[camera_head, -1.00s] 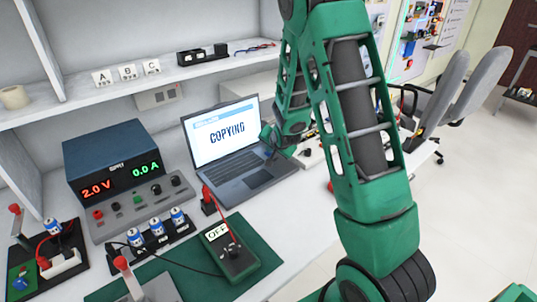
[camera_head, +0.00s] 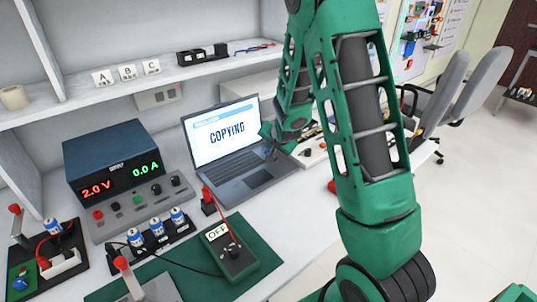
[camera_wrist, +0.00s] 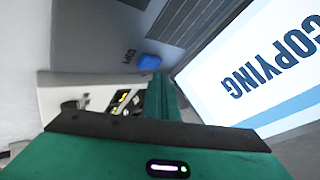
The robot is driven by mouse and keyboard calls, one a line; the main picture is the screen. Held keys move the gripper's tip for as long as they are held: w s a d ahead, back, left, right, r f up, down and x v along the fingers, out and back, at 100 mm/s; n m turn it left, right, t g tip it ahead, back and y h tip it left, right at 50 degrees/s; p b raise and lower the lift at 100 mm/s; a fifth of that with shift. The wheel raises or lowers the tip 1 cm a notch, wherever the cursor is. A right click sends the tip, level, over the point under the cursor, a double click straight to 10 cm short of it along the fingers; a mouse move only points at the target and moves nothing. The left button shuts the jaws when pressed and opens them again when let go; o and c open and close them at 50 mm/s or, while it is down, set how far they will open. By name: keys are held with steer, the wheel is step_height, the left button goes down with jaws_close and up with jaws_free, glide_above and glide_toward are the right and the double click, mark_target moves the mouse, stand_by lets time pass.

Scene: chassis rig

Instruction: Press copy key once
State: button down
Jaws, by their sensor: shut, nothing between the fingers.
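The open laptop (camera_head: 228,167) stands on the bench, and its screen (camera_head: 222,131) reads "COPYING". The same word shows large and tilted on the screen in the wrist view (camera_wrist: 275,70). A blue key (camera_wrist: 149,61) with the word "COPY" printed beside it is on the laptop deck in the wrist view. In the head view my arm hides that corner. My gripper (camera_head: 272,153) is shut and empty over the right side of the laptop. In the wrist view its green fingertips (camera_wrist: 158,77) line up with the blue key; I cannot tell whether they touch it.
A power supply (camera_head: 115,160) reads 2.0 V and 0.0 A left of the laptop. A multimeter (camera_head: 230,251) lies on a green mat (camera_head: 262,250) in front. A shelf (camera_head: 120,91) overhangs the bench. Electronic parts (camera_head: 312,146) lie right of the laptop.

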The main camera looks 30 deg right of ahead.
steer(key=shift+r, duration=2.5)
steer(key=shift+s+d+r, duration=0.1)
steer(key=shift+s, duration=0.05)
steer(key=s+d+r+n+g, duration=0.1)
steer(key=s+d+r+g, duration=0.15)
steer(key=s, duration=0.85)
steer(key=s+d+r+n+g, duration=0.1)
steer(key=s+r+n+g, duration=0.2)
steer(key=s, duration=0.8)
steer(key=s+a+r+g+y, duration=0.1)
steer(key=s+r, duration=0.1)
steer(key=s, duration=0.9)
steer(key=s+a+r+n+g+y, duration=0.1)
steer(key=s+a+r+g, duration=0.1)
steer(key=s, duration=0.9)
steer(key=shift+a, duration=0.3)
